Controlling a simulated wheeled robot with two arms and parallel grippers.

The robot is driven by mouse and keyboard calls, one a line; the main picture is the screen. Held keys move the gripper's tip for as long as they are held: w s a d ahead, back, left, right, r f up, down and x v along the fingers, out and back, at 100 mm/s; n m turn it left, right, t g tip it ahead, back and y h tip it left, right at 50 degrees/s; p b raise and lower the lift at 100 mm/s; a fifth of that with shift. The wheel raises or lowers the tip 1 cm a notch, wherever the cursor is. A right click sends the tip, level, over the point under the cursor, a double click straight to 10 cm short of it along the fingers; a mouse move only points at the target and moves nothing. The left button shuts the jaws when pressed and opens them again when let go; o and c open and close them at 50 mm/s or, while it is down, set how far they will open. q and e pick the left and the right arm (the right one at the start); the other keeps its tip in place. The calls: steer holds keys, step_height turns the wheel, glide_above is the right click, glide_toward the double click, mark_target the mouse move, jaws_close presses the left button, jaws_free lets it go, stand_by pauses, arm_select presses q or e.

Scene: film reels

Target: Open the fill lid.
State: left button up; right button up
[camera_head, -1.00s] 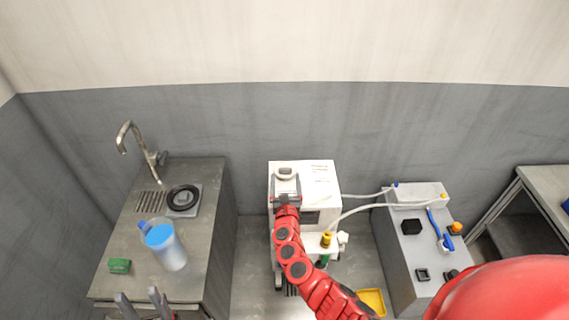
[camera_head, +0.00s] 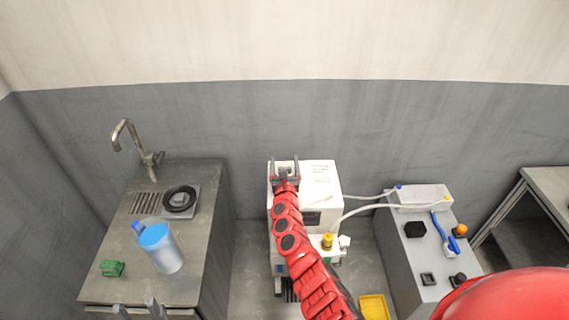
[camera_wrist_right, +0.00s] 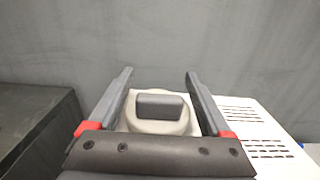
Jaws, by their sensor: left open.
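The white machine (camera_head: 318,178) stands against the wall in the head view. Its round pale fill lid (camera_wrist_right: 158,125) with a dark grey grip bar (camera_wrist_right: 159,106) shows in the right wrist view. My right gripper (camera_head: 285,160) reaches over the machine's top left and largely hides the lid in the head view. In the right wrist view its open fingers (camera_wrist_right: 159,80) stand to either side of the grip bar, with gaps on both sides. My left gripper (camera_head: 136,308) is open and empty at the bottom left, in front of the sink counter.
The counter (camera_head: 125,240) at left holds a blue-lidded jug (camera_head: 160,250), a green block (camera_head: 111,268) and a black ring (camera_head: 180,199) under a tap (camera_head: 133,140). Hoses link the machine to a grey cabinet (camera_head: 402,260) at right. A yellow tray (camera_head: 375,307) lies below.

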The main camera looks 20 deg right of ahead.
jaws_close()
steer(key=shift+r, duration=0.1)
stand_by(0.3)
